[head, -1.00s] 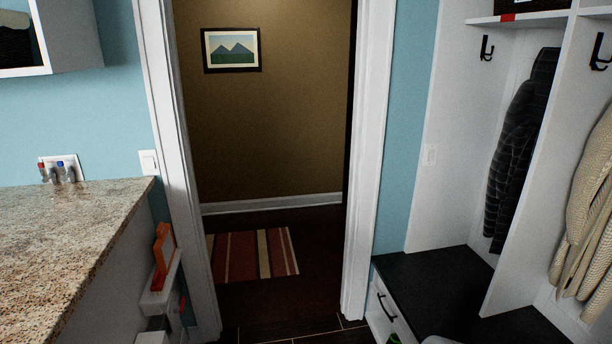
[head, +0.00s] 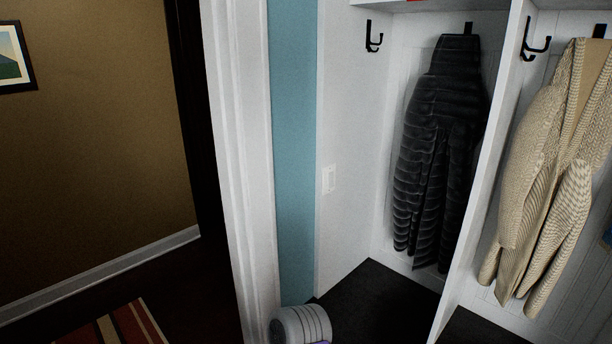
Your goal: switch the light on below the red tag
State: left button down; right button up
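A white light switch (head: 329,179) is on the inner left side wall of the white coat cubby, at mid-height. A small piece of the red tag (head: 414,1) shows at the top edge of the picture, on the shelf front above the cubby with the black jacket. The rest of the tag is cut off. The switch is lower than the tag and to its left. I cannot tell the rocker's position. Neither of my grippers is in view. A rounded grey-white part at the bottom edge seems to be a link of my own arm.
A black puffy jacket (head: 440,150) hangs in the cubby right of the switch, beside a black hook (head: 374,36). A beige cardigan (head: 548,170) hangs beyond the divider. The dark bench top (head: 375,300) below is bare. The white door frame (head: 238,150) stands to the left.

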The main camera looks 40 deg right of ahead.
aim_at(330, 181)
jog(key=i, duration=1.45)
jog(key=z, duration=2.7)
